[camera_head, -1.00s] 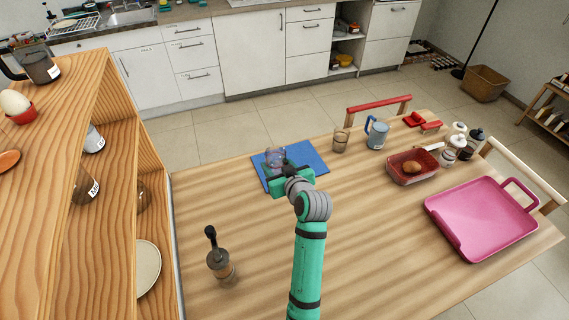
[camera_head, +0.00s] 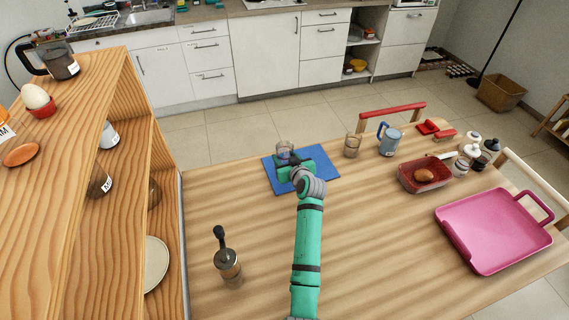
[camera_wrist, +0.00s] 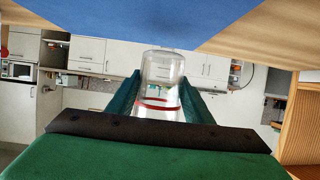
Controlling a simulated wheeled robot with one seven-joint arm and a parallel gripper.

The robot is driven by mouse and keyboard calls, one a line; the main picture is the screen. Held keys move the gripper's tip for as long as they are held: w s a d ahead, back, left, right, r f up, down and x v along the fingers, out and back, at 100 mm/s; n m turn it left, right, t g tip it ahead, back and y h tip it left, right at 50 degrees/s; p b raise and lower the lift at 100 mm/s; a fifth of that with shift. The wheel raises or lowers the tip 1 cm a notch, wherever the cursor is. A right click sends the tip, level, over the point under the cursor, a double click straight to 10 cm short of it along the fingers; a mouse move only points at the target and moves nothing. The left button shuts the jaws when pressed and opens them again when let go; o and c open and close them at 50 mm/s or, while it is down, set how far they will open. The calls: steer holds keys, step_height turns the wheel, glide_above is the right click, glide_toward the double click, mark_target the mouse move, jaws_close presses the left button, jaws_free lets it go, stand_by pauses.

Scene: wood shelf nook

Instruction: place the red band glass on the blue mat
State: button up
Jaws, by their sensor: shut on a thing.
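The red band glass (camera_wrist: 160,68) is clear, with a red ring around it. It sits between the two dark green fingers of my gripper (camera_wrist: 160,84), which is shut on it. In the head view the glass (camera_head: 285,149) shows just beyond my gripper (camera_head: 289,162), at the far left part of the blue mat (camera_head: 316,173). The mat lies flat on the table and fills the top of the wrist view (camera_wrist: 110,18), which is upside down. My gripper hides part of the glass and mat. I cannot tell whether the glass touches the mat.
Another glass (camera_head: 352,146) and a blue-grey jug (camera_head: 389,140) stand right of the mat. A red container (camera_head: 422,176), pink tray (camera_head: 492,232) and several jars are farther right. A grinder (camera_head: 227,262) stands front left, beside the wooden shelf (camera_head: 140,85). Table around the mat's front is clear.

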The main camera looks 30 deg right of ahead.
steer(key=shift+w+d+f, duration=0.1)
steer(key=shift+w+f, duration=0.15)
steer(key=shift+f, duration=1.5)
steer(key=shift+f, duration=0.1)
steer(key=o, duration=1.2)
steer(key=v, duration=1.2)
steer(key=shift+s, duration=0.1)
